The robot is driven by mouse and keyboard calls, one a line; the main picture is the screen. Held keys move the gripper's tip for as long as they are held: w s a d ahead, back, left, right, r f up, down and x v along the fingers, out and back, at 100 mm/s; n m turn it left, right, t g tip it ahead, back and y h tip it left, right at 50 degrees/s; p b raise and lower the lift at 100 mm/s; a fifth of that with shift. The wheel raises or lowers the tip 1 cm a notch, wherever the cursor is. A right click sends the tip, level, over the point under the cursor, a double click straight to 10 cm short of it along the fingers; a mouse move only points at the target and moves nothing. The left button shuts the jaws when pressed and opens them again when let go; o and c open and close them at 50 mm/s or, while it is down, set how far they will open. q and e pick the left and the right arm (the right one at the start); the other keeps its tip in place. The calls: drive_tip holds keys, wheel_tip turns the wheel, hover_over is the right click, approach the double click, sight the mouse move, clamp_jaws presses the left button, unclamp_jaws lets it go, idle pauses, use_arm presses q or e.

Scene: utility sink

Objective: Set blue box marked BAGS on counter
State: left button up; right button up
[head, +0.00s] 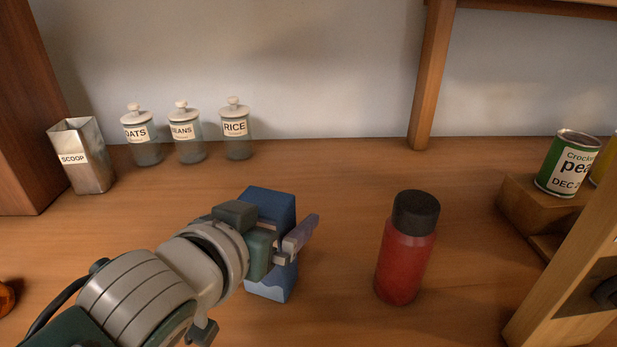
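The blue box (268,204) stands upright on the wooden counter (340,185), left of the red bottle. Its top and lower front show; no BAGS marking is visible, as my gripper covers its middle. My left gripper (296,242) comes in from the lower left and lies across the front of the box. One purplish-grey finger points to the right, past the box's right edge. The other finger is hidden, so I cannot tell whether the gripper holds the box. My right gripper is not in view.
A red bottle (407,255) with a black cap stands close on the right. Jars labelled OATS (143,140), BEANS (187,138) and RICE (236,134) and a SCOOP tin (83,160) line the back left. A green can (566,165) stands on a wooden step (528,207).

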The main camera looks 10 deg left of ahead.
use_arm(q)
drive_tip(key=p+v, duration=0.2)
drive_tip(key=v, duration=1)
drive_tip(key=s+a+f+g, duration=0.1)
drive_tip(key=s+a+g, duration=0.1)
drive_tip(key=s+g, duration=0.3)
drive_tip(key=s+a+f+g+y, duration=0.1)
drive_tip(key=s+g, duration=0.3)
drive_tip(key=s, duration=0.6)
drive_tip(key=shift+s+a+f+m+g, duration=0.3)
drive_tip(key=shift+s+a+f+g, duration=0.1)
drive_tip(key=shift+a+f, duration=0.25)
